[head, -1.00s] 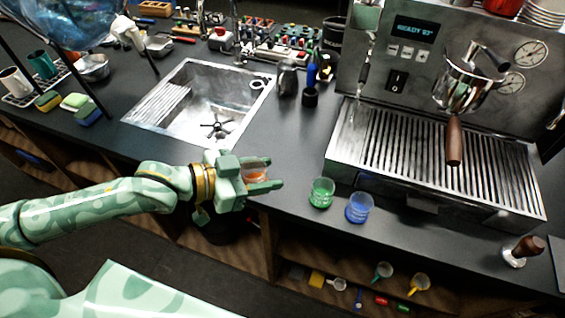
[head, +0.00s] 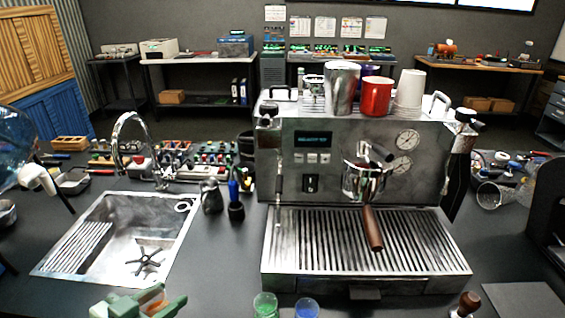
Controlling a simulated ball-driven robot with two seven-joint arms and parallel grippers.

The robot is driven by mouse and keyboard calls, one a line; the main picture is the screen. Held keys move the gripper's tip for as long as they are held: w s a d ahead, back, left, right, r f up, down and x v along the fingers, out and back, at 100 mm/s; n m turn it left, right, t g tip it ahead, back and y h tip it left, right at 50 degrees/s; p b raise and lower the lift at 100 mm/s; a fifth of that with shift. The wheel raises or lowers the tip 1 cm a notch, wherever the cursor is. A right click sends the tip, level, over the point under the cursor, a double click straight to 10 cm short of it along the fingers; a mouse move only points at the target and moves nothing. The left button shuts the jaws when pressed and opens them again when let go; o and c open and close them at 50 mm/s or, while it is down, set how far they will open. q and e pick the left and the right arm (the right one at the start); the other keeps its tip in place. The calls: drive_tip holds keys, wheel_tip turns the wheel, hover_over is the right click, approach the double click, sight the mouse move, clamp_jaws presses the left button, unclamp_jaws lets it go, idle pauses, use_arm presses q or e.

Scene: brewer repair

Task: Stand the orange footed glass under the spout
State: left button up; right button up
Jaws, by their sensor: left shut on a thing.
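The orange footed glass (head: 153,301) shows only in part at the bottom edge, between the fingers of my left gripper (head: 160,304), which is shut on it. The gripper is in front of the sink, left of the espresso machine. The machine (head: 345,150) stands on the counter with a slatted drip tray (head: 320,243) below. A portafilter with a wooden handle (head: 372,228) is fitted at its front. A thin steam wand (head: 279,186) hangs at its left side. My right gripper is out of view.
A green glass (head: 265,305) and a blue glass (head: 306,308) stand on the counter before the drip tray. A tamper (head: 467,304) stands at the right. The sink (head: 120,240) is at the left. The drip tray is bare.

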use_arm(q)
drive_tip(key=shift+w+d+r+n+t+y, duration=0.8)
drive_tip(key=shift+w+r+n+y, duration=1.7)
drive_tip(key=shift+r+y, duration=0.7)
drive_tip(key=s+f+m+h, duration=0.2)
drive_tip(key=s+a+f+m+g+h, duration=0.1)
drive_tip(key=s+f+m+h, duration=0.1)
drive_tip(key=s+f+m+g+h, duration=0.1)
drive_tip(key=s+f+m+h, duration=0.1)
drive_tip(key=f+h, duration=0.1)
drive_tip(key=shift+a+f, duration=0.1)
drive_tip(key=shift+a, duration=0.1)
drive_tip(key=s+d+r+m+g+h, duration=0.2)
drive_tip(key=s+d+m+h, duration=0.1)
drive_tip(key=s+d, duration=0.1)
drive_tip(key=shift+s+d+g+h, duration=0.3)
drive_tip(key=shift+s, duration=0.15)
drive_tip(key=shift+w+f, duration=0.1)
